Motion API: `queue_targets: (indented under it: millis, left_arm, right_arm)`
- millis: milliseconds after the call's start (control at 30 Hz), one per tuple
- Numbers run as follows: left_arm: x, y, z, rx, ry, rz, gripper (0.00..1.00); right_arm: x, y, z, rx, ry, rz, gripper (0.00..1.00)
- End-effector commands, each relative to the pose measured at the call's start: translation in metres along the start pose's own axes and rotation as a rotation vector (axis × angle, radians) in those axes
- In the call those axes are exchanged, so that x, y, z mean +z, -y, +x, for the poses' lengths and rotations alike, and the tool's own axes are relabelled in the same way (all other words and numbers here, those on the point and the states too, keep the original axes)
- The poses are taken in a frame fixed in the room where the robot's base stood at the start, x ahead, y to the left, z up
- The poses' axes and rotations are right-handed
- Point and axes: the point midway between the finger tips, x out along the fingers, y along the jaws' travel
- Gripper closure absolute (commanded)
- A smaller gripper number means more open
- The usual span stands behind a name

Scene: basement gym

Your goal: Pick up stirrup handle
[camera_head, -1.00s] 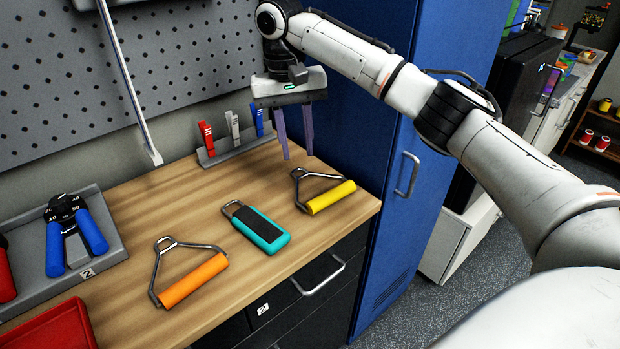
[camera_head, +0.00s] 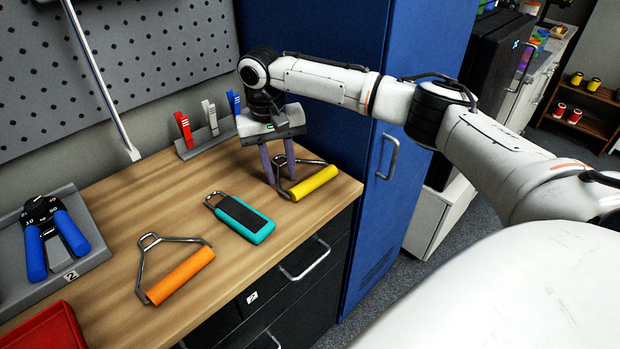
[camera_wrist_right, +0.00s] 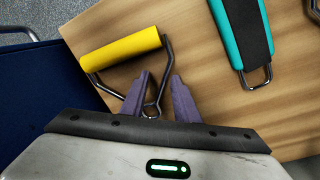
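A stirrup handle with a yellow grip (camera_head: 314,182) and a metal frame lies at the right end of the wooden bench. A second one with an orange grip (camera_head: 180,275) lies nearer the front left. My right gripper (camera_head: 282,188) is low over the yellow handle's metal frame, fingers pointing down. In the right wrist view, the purple fingertips (camera_wrist_right: 160,85) stand apart on either side of the frame's narrow end (camera_wrist_right: 151,108), with the yellow grip (camera_wrist_right: 121,48) beyond them. Whether the fingers touch the metal cannot be told. My left gripper is not in view.
A teal-and-black handled tool (camera_head: 241,217) lies between the two handles. Upright clips (camera_head: 210,117) stand in a rack behind. Blue hand grips (camera_head: 50,236) sit in a grey tray at left, near a red tray (camera_head: 48,330). A blue cabinet (camera_head: 345,110) borders the bench's right side.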

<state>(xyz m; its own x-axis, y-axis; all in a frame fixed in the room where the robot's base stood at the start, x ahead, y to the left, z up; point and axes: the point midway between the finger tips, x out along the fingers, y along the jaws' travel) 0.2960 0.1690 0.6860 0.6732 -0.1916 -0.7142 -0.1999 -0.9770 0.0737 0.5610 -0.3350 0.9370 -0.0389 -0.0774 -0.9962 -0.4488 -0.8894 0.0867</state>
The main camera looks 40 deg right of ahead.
Motion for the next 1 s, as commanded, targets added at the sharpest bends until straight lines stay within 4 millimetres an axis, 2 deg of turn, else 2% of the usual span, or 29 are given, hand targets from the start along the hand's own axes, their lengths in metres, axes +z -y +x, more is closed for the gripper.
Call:
queue_targets:
  millis: [133, 300, 333, 1000]
  left_arm:
    - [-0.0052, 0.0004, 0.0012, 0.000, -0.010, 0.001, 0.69]
    - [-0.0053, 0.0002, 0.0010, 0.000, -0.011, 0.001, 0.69]
    - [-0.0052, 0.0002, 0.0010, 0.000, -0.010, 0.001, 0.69]
    - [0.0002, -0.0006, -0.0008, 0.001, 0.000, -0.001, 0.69]
  right_arm:
    - [-0.0001, -0.0004, 0.0000, 0.000, 0.000, 0.001, 0.72]
    - [-0.0002, -0.0004, -0.0002, 0.000, 0.000, 0.001, 0.99]
    - [-0.0002, -0.0004, -0.0003, 0.000, 0.000, 0.001, 1.00]
    - [-0.0003, -0.0004, -0.0009, 0.000, 0.000, 0.001, 1.00]
